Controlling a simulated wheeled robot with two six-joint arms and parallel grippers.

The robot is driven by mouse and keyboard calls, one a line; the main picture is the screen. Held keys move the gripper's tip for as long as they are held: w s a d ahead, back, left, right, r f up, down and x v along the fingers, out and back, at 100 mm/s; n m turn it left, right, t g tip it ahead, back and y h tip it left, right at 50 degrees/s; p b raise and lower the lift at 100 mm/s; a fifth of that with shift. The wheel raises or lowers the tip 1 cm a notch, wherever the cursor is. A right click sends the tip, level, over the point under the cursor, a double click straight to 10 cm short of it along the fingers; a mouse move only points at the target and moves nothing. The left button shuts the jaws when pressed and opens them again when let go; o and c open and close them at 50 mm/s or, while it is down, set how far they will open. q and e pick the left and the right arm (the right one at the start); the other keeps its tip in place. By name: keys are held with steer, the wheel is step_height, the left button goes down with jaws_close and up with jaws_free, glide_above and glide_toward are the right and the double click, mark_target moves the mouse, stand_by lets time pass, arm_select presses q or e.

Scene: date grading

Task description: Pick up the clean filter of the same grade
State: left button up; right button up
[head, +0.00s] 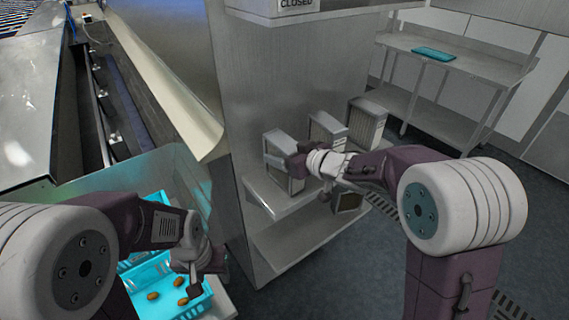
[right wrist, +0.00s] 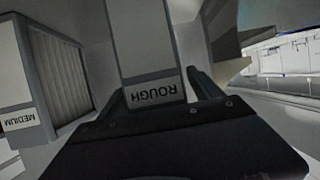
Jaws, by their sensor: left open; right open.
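A grey boxy filter labelled ROUGH (right wrist: 158,75) stands between the spread fingers of my right gripper (right wrist: 155,92). In the head view this looks like the nearest filter (head: 280,136) on the upper shelf, with my right gripper (head: 284,161) at it. The jaws are open, and I cannot tell whether either finger touches it. A filter labelled MEDIUM (right wrist: 62,75) with a pleated face stands beside it. Two more filters, a middle one (head: 327,125) and a far one (head: 367,122), stand in the shelf row. My left gripper (head: 194,284) is open above a blue crate.
The blue crate (head: 153,311) holds several brown dates. A lower shelf (head: 290,240) is bare. A steel table (head: 462,62) with a teal tray (head: 433,54) stands at the back right.

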steer(key=shift+w+a+f, duration=0.2)
steer(key=shift+w, duration=0.2)
steer(key=shift+s+d+r, duration=0.1)
steer(key=shift+s, duration=0.15)
steer(key=c, duration=1.1)
jaws_close()
steer(key=shift+w, duration=0.1)
